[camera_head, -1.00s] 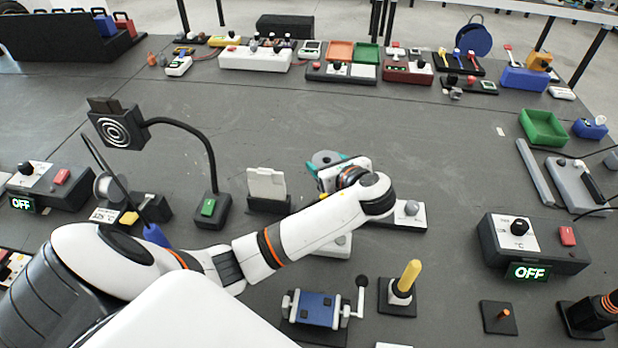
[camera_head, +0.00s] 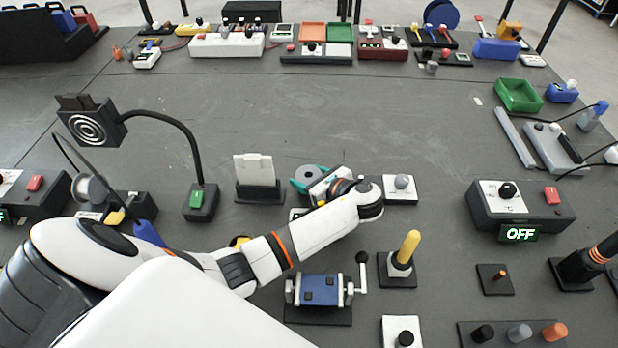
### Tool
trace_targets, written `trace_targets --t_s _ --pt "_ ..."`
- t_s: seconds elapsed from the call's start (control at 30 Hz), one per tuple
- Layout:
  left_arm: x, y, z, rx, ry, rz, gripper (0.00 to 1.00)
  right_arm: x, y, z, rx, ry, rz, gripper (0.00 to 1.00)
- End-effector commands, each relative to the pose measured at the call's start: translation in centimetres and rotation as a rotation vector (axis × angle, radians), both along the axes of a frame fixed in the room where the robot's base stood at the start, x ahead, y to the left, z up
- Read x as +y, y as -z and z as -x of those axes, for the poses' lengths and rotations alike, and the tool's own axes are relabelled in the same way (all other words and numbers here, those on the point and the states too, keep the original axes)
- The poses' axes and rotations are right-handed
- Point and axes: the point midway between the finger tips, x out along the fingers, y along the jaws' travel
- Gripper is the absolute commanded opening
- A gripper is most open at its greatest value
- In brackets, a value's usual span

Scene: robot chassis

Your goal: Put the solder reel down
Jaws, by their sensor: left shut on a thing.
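The solder reel (camera_head: 304,179), a teal ring with a grey middle, shows just beyond my left gripper, at the middle of the bench. My left gripper (camera_head: 324,183) is shut on it. The wrist hides part of the reel and most of the fingers. I cannot tell whether the reel touches the bench. My right gripper is not in view.
A dark holder with a white card (camera_head: 254,172) stands left of the reel. A white box with a grey knob (camera_head: 401,188) is close on the right. A blue vise (camera_head: 320,290) and a yellow-handled lever (camera_head: 405,250) are nearer. The bench beyond the reel is clear.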

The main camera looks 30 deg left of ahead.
Motion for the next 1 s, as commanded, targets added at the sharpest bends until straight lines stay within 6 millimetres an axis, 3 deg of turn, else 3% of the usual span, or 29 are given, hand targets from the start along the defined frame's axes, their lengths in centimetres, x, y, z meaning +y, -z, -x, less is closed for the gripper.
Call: trace_targets --t_s 0.27,0.73,0.77,0.8,0.9,1.0 --pt "0.0 0.1 0.0 -0.002 0.0 0.001 0.36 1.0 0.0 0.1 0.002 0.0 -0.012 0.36" --pt "-0.1 1.4 0.0 0.0 0.001 0.002 0.36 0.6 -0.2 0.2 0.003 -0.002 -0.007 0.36" --pt "-0.1 1.5 0.1 0.001 0.0 0.003 0.63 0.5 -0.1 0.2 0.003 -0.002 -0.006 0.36" --pt "-0.1 1.5 0.1 0.002 0.0 0.003 0.69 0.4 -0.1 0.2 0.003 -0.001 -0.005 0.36" --pt "-0.1 1.5 0.1 0.002 -0.001 0.004 0.81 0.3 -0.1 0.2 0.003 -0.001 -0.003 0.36" --pt "-0.1 1.6 0.1 0.003 0.0 0.003 0.81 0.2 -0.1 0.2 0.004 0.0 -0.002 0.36"
